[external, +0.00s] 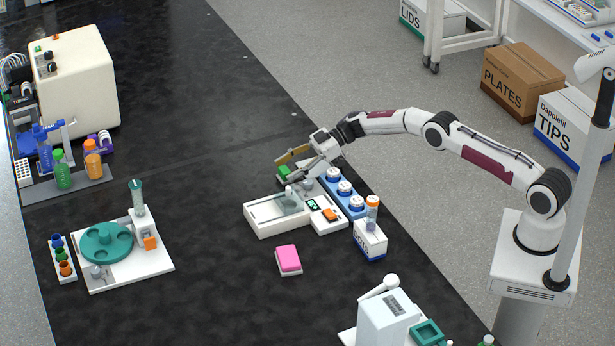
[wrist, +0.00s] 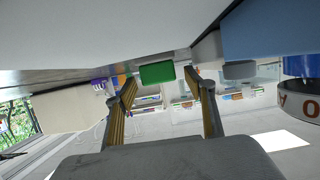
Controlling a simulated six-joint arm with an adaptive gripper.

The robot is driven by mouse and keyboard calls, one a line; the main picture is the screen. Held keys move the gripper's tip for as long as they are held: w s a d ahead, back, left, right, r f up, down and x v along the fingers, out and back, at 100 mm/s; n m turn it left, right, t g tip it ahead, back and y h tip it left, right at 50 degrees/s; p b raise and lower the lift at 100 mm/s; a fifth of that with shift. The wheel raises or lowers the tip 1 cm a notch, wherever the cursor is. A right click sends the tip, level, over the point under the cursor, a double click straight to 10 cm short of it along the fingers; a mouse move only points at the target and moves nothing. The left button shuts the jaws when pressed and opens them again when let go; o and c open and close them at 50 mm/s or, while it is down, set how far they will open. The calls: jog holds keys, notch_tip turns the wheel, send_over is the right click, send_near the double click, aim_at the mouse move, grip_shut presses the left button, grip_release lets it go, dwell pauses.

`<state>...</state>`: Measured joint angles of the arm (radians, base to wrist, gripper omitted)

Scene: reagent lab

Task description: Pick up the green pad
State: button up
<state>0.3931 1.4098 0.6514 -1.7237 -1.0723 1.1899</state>
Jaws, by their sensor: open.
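The green pad (external: 284,170) lies at the far end of the white instrument group in the external view, partly hidden by my gripper. In the wrist view the green pad (wrist: 157,72) shows as a green block between my fingertips. My gripper (external: 287,167) is open, tilted low, with one finger on each side of the pad as seen from outside. The wrist view shows both fingers of my gripper (wrist: 160,76) apart, with a gap on each side of the pad. I cannot tell whether either finger touches it.
A white tray device (external: 268,221) stands just in front of the pad. A blue rack (external: 355,211) with white-capped containers is to the right. A pink pad (external: 288,260) lies nearer on the black bench. Bare bench (external: 200,150) lies left of the gripper.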

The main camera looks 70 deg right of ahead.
jog(key=c, duration=1.2)
jog(key=shift+r, duration=0.1)
jog(key=shift+r, duration=4.9)
